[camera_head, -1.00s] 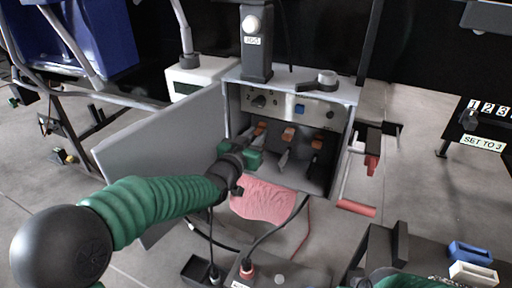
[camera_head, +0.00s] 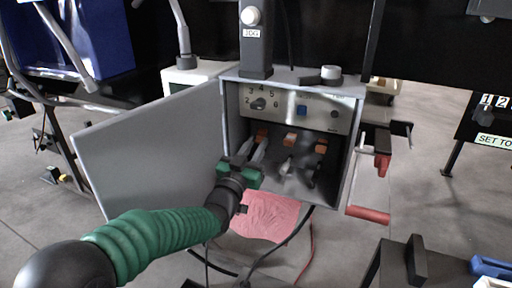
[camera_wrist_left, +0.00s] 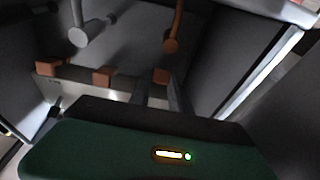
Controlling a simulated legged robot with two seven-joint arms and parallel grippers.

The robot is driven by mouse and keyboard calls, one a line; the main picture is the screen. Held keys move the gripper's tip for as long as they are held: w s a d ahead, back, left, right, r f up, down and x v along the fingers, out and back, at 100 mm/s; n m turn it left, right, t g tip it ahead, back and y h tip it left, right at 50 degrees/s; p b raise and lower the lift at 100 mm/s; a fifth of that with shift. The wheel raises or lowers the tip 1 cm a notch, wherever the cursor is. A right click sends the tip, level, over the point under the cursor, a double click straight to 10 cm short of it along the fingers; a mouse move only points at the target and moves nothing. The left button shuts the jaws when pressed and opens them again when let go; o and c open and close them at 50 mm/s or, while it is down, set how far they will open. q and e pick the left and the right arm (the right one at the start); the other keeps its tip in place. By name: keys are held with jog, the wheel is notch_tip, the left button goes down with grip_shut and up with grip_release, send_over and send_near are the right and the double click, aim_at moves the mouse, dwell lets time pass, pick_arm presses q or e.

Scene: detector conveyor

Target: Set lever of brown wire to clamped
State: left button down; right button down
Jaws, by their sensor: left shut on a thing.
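An open grey box (camera_head: 352,160) stands at the centre of the head view. Three orange-brown levers sit in a row inside: left (camera_head: 262,134), middle (camera_head: 290,139) and right (camera_head: 321,146). My left gripper (camera_head: 252,158) reaches into the box at its left side, its fingers at the left lever. In the left wrist view the gripper fingers (camera_wrist_left: 160,95) stand around the end orange lever (camera_wrist_left: 160,76) and appear shut on it. A brown rod-like wire end (camera_wrist_left: 171,43) and a grey one (camera_wrist_left: 78,36) show above. My right gripper is not in view.
The box's open door (camera_head: 150,140) stands left of my gripper. A dial panel (camera_head: 290,108) is above the levers. A pink cloth-like sheet (camera_head: 265,218) lies below the box. A red handle (camera_head: 368,214) juts out at the box's right.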

pick_arm(q)
jog(key=c, duration=1.2)
grip_release()
jog(key=p+v, duration=0.5)
jog(key=v, duration=1.2)
